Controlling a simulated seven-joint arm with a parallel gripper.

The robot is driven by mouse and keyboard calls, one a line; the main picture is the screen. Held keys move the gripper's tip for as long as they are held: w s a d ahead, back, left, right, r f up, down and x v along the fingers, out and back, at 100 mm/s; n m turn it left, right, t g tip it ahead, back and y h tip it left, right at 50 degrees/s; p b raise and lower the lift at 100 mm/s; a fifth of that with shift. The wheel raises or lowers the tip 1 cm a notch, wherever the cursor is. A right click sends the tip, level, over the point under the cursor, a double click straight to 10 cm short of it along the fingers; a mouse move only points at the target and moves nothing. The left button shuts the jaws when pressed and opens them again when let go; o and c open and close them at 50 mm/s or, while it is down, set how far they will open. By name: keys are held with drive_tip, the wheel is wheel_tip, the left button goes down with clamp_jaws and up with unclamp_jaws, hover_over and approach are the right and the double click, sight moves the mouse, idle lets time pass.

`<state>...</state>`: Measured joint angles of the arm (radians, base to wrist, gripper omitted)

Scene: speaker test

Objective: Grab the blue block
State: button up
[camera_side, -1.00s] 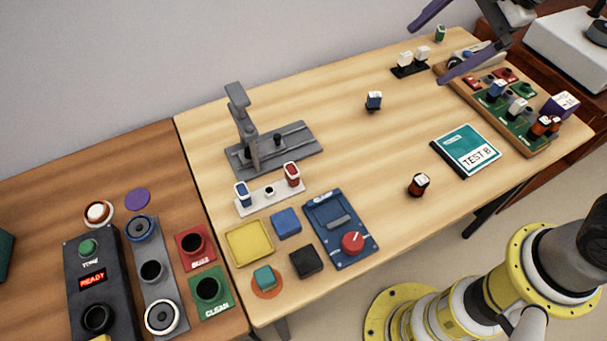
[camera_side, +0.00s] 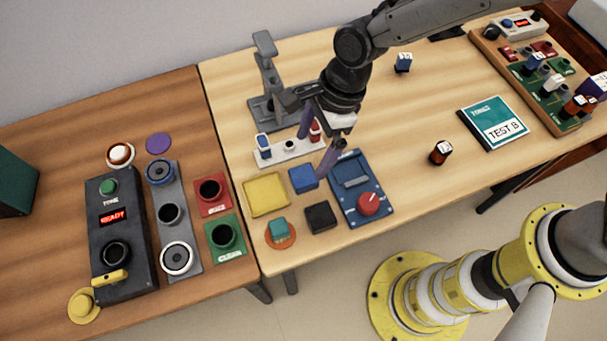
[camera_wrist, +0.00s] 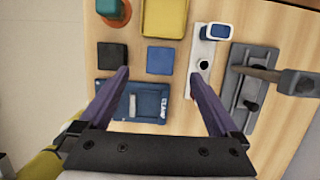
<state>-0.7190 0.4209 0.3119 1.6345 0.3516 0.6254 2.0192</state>
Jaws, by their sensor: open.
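The blue block (camera_side: 303,178) lies flat on the light wood table, between the yellow square (camera_side: 266,194) and the blue clamp plate (camera_side: 350,172). In the wrist view the blue block (camera_wrist: 160,60) shows ahead of and between the two purple fingers, nearer the left one. My gripper (camera_side: 318,152) is open and empty, above the table beside the block. In the side view one finger comes close to the block's right edge; I cannot tell whether they touch. The open jaws also show in the wrist view (camera_wrist: 163,82).
A black block (camera_side: 320,217) and a teal block on an orange disc (camera_side: 280,232) lie near the front edge. A white strip with plugs (camera_side: 289,147) and a grey stand (camera_side: 268,85) are behind. The table's middle right is mostly clear.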

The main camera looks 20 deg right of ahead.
sight(304, 175)
drive_tip(key=x, duration=0.3)
drive_tip(key=shift+f, duration=0.1)
drive_tip(key=shift+d+x, duration=0.15)
drive_tip(key=shift+x, duration=1.2)
drive_tip(key=shift+d+x, duration=0.2)
drive_tip(key=shift+x, duration=1.15)
drive_tip(key=shift+f, duration=0.1)
drive_tip(key=c, duration=1.5)
drive_tip(key=shift+c, duration=0.2)
